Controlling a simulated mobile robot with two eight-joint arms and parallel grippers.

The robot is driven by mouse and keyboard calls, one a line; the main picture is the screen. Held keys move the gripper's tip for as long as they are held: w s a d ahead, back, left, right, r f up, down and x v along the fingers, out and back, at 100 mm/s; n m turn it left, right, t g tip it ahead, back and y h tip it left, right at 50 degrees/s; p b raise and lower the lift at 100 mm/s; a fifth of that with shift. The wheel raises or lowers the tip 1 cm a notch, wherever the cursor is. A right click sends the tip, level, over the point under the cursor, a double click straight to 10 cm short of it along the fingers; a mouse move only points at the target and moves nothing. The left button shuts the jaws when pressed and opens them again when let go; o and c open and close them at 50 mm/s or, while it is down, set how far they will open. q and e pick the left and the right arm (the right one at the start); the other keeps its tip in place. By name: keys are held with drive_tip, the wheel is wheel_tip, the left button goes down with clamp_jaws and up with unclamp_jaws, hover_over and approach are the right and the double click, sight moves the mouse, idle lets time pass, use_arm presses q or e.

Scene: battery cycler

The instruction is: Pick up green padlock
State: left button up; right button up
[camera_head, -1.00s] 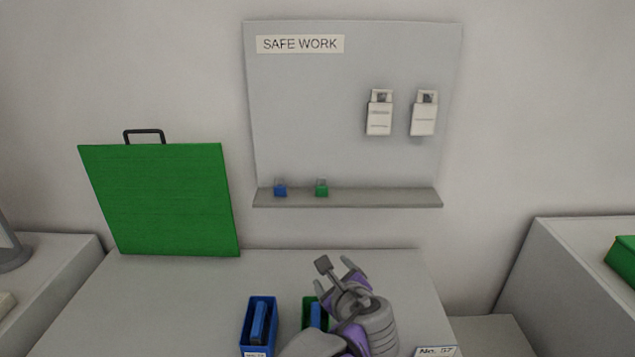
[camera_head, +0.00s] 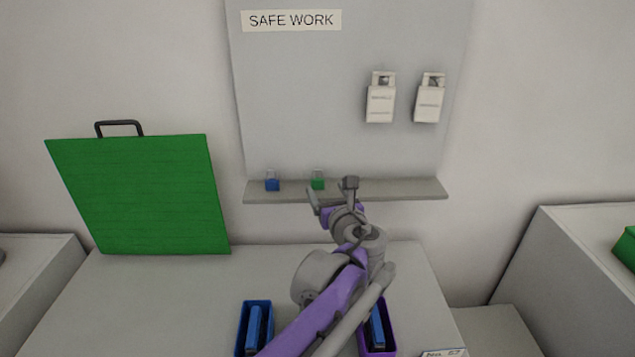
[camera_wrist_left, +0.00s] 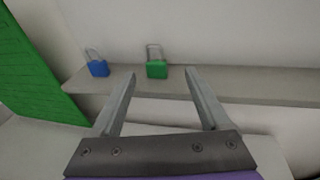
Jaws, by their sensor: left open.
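The green padlock (camera_head: 318,183) stands upright on the grey shelf (camera_head: 400,191) under the SAFE WORK board. It also shows in the left wrist view (camera_wrist_left: 157,68), its shackle up, beyond and between my open fingertips. My left gripper (camera_head: 332,190) is open and empty, just in front of the shelf and a little right of the padlock in the head view. The padlock is apart from the fingers. A blue padlock (camera_head: 272,184) stands to its left on the same shelf and shows in the left wrist view (camera_wrist_left: 97,67). My right gripper is in neither view.
Two white tags (camera_head: 380,103) hang on the board above right. A green panel (camera_head: 140,195) with a handle stands at the left. A blue bin (camera_head: 241,328) and a purple bin (camera_head: 391,338) sit on the table below my arm. The right part of the shelf is clear.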

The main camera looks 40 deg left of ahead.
sight(318, 182)
use_arm(q)
drive_tip(key=x, duration=0.4)
drive_tip(key=shift+s+a+f, duration=0.15)
drive_tip(key=shift+s, duration=0.2)
drive_tip(key=shift+w+a+f, duration=0.1)
drive_tip(key=shift+w+a, duration=0.25)
drive_tip(key=shift+s, duration=0.1)
drive_tip(key=shift+c, duration=0.9)
clamp_jaws()
